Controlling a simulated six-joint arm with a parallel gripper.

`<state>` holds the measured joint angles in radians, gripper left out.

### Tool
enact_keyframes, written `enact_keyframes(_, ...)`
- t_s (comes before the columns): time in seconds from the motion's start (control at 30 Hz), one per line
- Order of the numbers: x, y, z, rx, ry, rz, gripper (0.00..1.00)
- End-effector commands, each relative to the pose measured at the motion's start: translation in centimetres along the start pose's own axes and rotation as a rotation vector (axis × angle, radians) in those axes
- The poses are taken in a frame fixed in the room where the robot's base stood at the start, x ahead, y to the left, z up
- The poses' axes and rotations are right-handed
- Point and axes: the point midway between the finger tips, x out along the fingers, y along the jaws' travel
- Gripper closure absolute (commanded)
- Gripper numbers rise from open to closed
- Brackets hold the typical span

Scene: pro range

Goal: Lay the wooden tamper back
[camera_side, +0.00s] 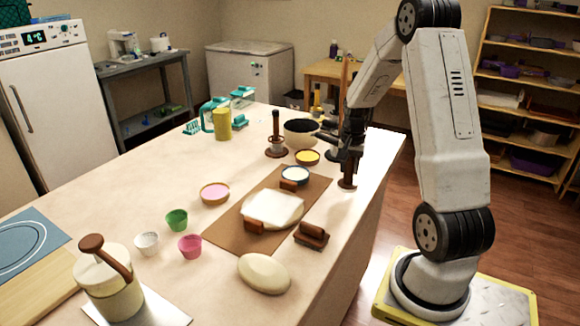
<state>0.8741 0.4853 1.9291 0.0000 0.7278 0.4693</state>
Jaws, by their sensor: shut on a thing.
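My gripper (348,154) is over the right edge of the long counter, pointing down, and shut on a dark brown wooden tamper (348,172). The tamper is roughly upright, its wider foot lowest, close above or on a small pale round spot at the counter's edge; I cannot tell whether it touches. The gripper's dark fingers hide the tamper's upper part. Another brown upright handle on a round base (276,140) stands farther left on the counter.
A brown board (228,234) with white dough (273,209) lies left of my gripper. A cream bowl (299,139), a yellow-filled bowl (307,157) and a white-filled bowl (295,175) stand close by. A brown-handled tool (311,236) lies in front. The counter's front right is fairly clear.

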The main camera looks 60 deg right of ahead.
Motion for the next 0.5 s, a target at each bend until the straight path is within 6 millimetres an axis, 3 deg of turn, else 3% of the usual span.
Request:
enact_keyframes(0.27,2.8,-0.3,-0.4,0.0,-0.001,0.001,1.0)
enact_keyframes(0.5,3.2,-0.3,-0.4,0.0,0.001,-0.001,1.0)
